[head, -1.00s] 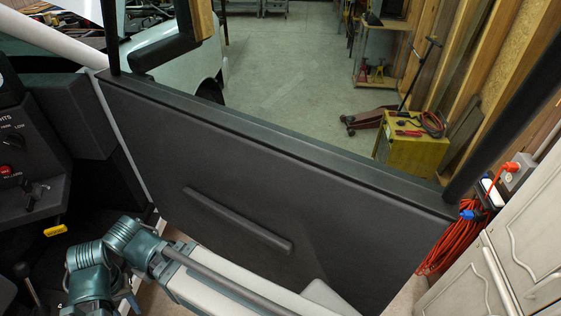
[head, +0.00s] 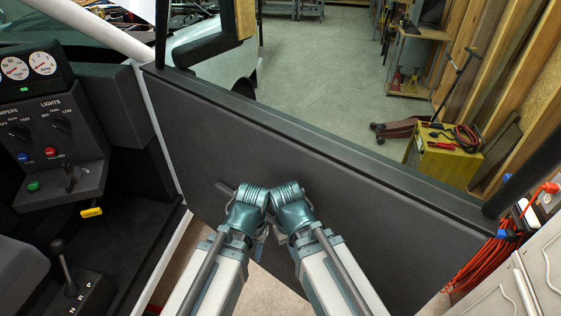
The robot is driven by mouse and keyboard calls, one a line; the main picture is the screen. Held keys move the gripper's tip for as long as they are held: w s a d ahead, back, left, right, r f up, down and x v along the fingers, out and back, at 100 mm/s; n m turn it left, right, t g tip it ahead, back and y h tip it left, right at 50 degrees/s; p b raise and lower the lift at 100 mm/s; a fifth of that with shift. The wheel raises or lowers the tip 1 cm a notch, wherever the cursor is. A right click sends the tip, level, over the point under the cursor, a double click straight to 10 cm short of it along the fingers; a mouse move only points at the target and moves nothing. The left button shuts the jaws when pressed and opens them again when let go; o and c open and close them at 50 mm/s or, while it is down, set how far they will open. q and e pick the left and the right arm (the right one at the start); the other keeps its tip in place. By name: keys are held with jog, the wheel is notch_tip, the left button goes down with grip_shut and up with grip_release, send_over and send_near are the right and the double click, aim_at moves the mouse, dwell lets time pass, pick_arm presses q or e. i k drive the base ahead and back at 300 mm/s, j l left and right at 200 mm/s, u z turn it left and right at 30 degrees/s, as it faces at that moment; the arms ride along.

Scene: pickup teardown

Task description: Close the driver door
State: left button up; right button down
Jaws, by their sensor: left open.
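The driver door (head: 370,200) stands open, a dark grey panel running from the white pillar at left to the lower right. Its inner side faces me. Its pull bar (head: 224,188) is mostly hidden behind my arms. My two arms come up from the bottom, side by side in front of the door panel, their teal joints close together. My left gripper (head: 263,232) shows only in a small part between the arms, with its jaws open. I cannot tell whether it touches the door. My right gripper is hidden behind the arm links.
The dashboard (head: 55,130) with switches and the gear lever (head: 62,265) are at left. White cabinets (head: 525,280) and an orange cable (head: 485,265) are close to the door's free edge at right. A yellow box (head: 440,160) stands beyond the door on open floor.

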aim_at(409, 129)
jog(key=k+l+z, duration=0.5)
jog(key=k+l, duration=0.6)
jog(key=k, duration=0.1)
